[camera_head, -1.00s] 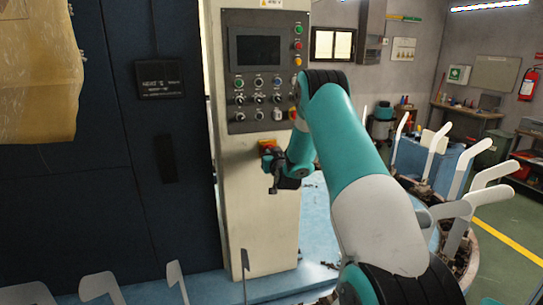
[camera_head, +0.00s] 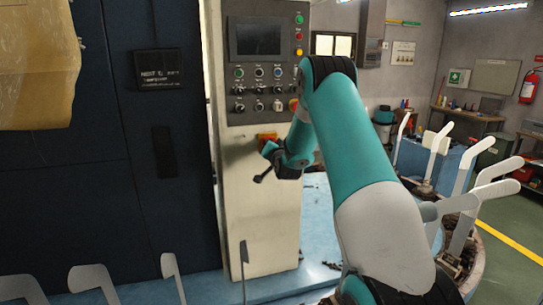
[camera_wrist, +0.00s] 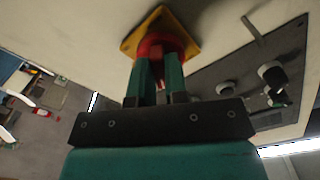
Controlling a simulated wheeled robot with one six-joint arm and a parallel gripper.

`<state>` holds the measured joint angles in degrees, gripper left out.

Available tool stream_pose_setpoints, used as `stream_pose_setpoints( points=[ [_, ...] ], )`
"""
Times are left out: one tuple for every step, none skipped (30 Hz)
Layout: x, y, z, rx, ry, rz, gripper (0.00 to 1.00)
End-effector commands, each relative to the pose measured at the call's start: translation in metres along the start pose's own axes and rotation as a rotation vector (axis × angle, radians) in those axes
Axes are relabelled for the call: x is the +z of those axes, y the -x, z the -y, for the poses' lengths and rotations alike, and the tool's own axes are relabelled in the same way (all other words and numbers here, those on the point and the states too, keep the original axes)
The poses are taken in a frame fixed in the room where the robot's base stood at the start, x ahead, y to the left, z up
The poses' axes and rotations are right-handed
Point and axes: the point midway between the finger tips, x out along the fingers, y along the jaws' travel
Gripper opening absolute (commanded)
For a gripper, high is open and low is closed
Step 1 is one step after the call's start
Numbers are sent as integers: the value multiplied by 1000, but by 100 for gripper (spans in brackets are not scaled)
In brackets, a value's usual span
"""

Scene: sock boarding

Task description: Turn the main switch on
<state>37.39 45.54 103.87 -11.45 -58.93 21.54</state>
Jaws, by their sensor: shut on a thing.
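The main switch is a red knob (camera_wrist: 160,44) on a yellow square plate (camera_wrist: 189,44) in the wrist view. The plate and the panel appear tilted in the wrist view. The knob's exact angle cannot be read.
The control panel (camera_head: 261,107) with a dark screen, buttons and knobs is just above the switch. A dark machine door (camera_head: 100,205) stands to the left. White sock forms (camera_head: 458,180) stand at the right, and more at the lower left.

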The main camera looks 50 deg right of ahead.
Motion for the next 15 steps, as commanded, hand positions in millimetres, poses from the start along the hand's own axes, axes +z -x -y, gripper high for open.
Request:
stream_pose_setpoints(
  points=[
    [4, 0, -3, 0, -43, -2, 0],
    [4, 0, -3, 0, -72, -2, 0],
    [3, 0, -2, -1, -110, -3, 0],
    [3, 0, -2, -1, -139, -3, 0],
    [3, 0, -2, 0, -167, -2, 0],
    [3, 0, -2, 0, -204, -2, 0],
    [3, 0, -2, 0, -232, -3, 0],
    [3, 0, -2, 0, -261, -3, 0],
    [3, 0, -2, 0, -299, -3, 0],
    [3, 0, -2, 1, -328, -2, 0],
    [3, 0, -2, 0, -356, -2, 0],
    [3, 0, -2, 0, -395, -3, 0],
    [3, 0, -2, 0, -424, -3, 0],
    [3, 0, -2, 0, -452, -2, 0],
    [3, 0, -2, 1, -490, -2, 0]
  ],
)
